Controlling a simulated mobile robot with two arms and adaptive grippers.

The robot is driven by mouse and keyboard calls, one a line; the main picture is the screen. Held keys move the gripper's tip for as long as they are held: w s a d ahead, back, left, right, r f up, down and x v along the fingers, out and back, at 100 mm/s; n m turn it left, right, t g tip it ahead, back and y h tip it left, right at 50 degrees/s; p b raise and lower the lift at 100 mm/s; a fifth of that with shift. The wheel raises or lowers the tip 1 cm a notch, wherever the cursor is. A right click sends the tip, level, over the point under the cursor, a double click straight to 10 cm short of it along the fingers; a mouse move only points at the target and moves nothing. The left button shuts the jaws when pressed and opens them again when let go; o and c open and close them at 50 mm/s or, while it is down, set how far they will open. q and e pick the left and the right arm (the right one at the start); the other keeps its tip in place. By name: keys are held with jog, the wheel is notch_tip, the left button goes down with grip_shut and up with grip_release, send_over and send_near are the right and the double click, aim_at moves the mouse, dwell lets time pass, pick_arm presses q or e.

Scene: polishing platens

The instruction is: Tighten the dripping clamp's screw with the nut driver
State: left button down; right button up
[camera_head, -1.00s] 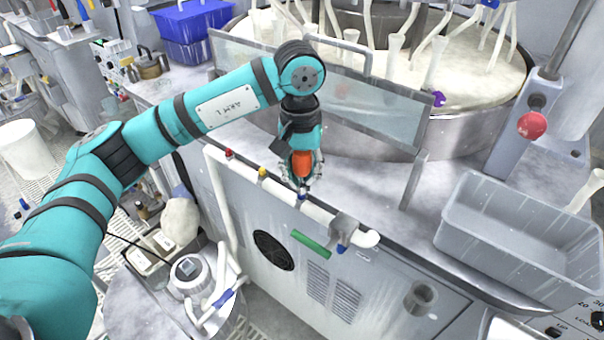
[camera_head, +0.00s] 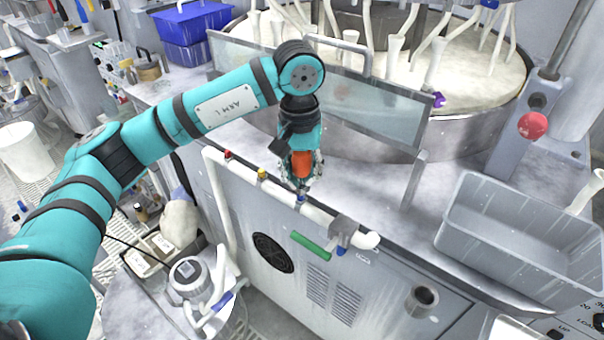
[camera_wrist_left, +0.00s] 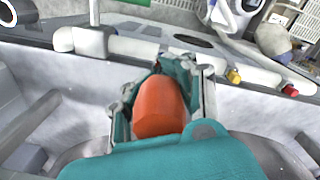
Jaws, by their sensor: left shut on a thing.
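My left gripper (camera_head: 302,178) points down over the white pipe (camera_head: 322,216) along the front of the machine cabinet. It is shut on the orange handle of the nut driver (camera_head: 300,163), which also fills the space between the fingers in the left wrist view (camera_wrist_left: 160,106). The driver's lower end is by a blue-marked clamp (camera_head: 300,198) on the pipe; whether it sits on the screw I cannot tell. A yellow-marked clamp (camera_head: 262,174) and a red-marked clamp (camera_head: 228,154) lie further left along the pipe. No drip is clearly visible. My right gripper is not in view.
A clear splash panel (camera_head: 375,110) stands close behind the gripper, before the round platen. A grey tub (camera_head: 480,250) sits on the bench at right. A round side table (camera_head: 165,310) stands lower left.

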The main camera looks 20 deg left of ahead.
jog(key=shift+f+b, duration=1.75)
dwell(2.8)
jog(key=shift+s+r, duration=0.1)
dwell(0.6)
